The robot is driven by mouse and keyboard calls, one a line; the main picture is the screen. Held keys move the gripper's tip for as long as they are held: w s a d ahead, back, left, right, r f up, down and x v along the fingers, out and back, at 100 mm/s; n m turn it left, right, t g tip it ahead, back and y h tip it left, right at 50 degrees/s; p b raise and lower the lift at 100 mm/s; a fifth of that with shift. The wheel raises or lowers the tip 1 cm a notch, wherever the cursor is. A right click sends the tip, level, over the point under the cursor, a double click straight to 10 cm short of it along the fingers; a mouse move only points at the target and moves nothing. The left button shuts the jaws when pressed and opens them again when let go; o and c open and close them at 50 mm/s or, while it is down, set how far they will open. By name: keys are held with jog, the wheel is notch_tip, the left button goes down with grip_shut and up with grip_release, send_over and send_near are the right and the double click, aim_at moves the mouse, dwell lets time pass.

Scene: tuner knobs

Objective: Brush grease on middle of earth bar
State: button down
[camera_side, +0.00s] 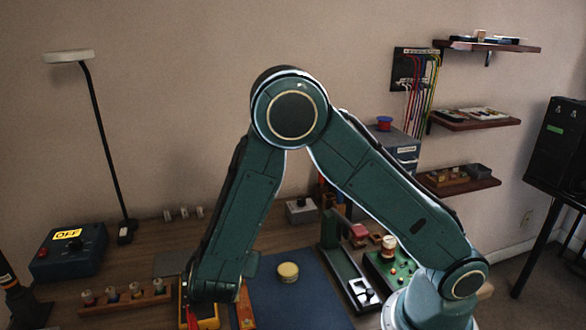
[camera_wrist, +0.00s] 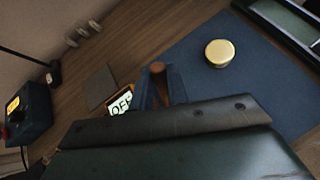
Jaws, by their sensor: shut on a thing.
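In the wrist view my gripper (camera_wrist: 164,90) is shut on a slim brown handle (camera_wrist: 157,68) with a rounded end, which looks like the brush. Its bristles are hidden behind the gripper. A round tin with a pale yellow lid (camera_wrist: 220,53) stands on the blue mat, apart from my gripper and to its right. The tin also shows in the side view (camera_side: 288,272). In the side view my gripper is at the bottom edge, largely hidden, by a yellow-orange unit (camera_side: 208,317). I cannot make out the earth bar for certain.
The blue mat (camera_side: 265,300) has free room around the tin. A wooden rack (camera_side: 128,298) with several knobs lies left. A green board (camera_side: 388,272) with parts lies right.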

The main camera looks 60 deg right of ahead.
jog(key=w+d+r, duration=0.3)
jog(key=r, duration=0.5)
dwell(1.5)
jog(key=shift+s, duration=0.1)
dwell(0.7)
jog(key=shift+s+d+f+m, duration=0.1)
jog(key=shift+s+f+m, duration=0.15)
jog(key=shift+s, duration=0.55)
jog(key=shift+s+f+m, duration=0.15)
jog(key=shift+s+f, duration=0.15)
jog(key=shift+s, duration=0.45)
jog(key=shift+r, duration=0.1)
